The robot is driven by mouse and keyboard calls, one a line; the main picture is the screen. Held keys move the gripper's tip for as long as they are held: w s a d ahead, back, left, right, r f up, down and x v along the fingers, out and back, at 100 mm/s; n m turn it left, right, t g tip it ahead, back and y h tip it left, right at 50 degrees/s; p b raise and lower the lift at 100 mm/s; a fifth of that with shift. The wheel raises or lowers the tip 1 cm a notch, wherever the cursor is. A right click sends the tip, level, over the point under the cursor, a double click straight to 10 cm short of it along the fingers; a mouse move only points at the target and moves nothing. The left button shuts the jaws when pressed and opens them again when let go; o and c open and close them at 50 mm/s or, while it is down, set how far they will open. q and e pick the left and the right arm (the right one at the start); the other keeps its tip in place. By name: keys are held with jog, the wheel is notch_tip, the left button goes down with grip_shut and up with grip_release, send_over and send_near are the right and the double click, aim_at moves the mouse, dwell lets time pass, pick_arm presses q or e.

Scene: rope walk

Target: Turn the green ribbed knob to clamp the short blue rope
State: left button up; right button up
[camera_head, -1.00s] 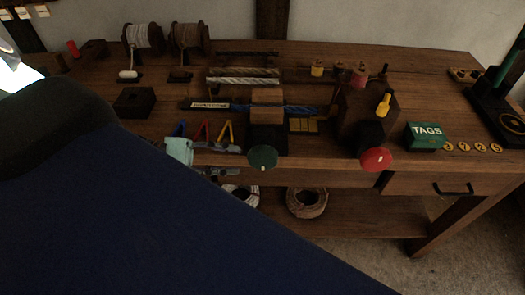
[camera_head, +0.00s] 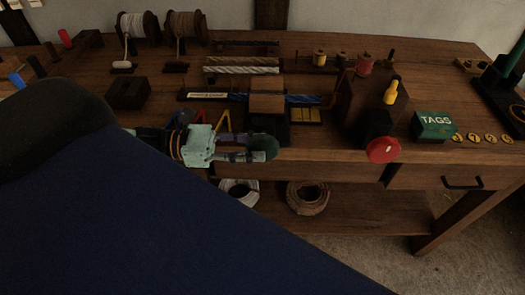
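The green ribbed knob (camera_head: 264,146) is at the front edge of the bench, below the clamp with its wooden block (camera_head: 267,102). The short blue rope (camera_head: 302,99) runs sideways through the clamp, its middle hidden under the block. My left gripper (camera_head: 254,149) comes in from the left with its fingers at the knob. One finger reaches across the knob's lower front. The other is partly hidden, so I cannot tell whether they grip it. My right gripper is not in view.
A red knob (camera_head: 383,150) on a dark block with a yellow handle (camera_head: 392,90) stands to the right. A green TAGS box (camera_head: 433,126) is farther right. Red and yellow pieces (camera_head: 222,122) lie behind my gripper. Rope coils (camera_head: 307,197) lie on the shelf below.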

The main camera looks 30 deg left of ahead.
pick_arm(q)
jog(key=shift+w+d+r, duration=0.1)
jog(key=shift+d+r, duration=0.1)
jog(key=shift+d, duration=0.15)
jog(key=shift+d+b, duration=0.25)
jog(key=shift+b, duration=0.25)
jog(key=shift+w+d, duration=0.25)
jog(key=shift+w, duration=0.1)
jog(key=shift+w+d+f+b, duration=0.15)
jog(key=shift+w+b, duration=0.15)
jog(key=shift+w, duration=0.15)
jog(key=shift+s+r, duration=0.3)
jog(key=shift+s, duration=0.15)
jog(key=shift+w+f, duration=0.15)
jog(key=shift+w, duration=0.15)
jog(key=c, duration=0.4)
jog(key=shift+s, duration=0.1)
grip_shut()
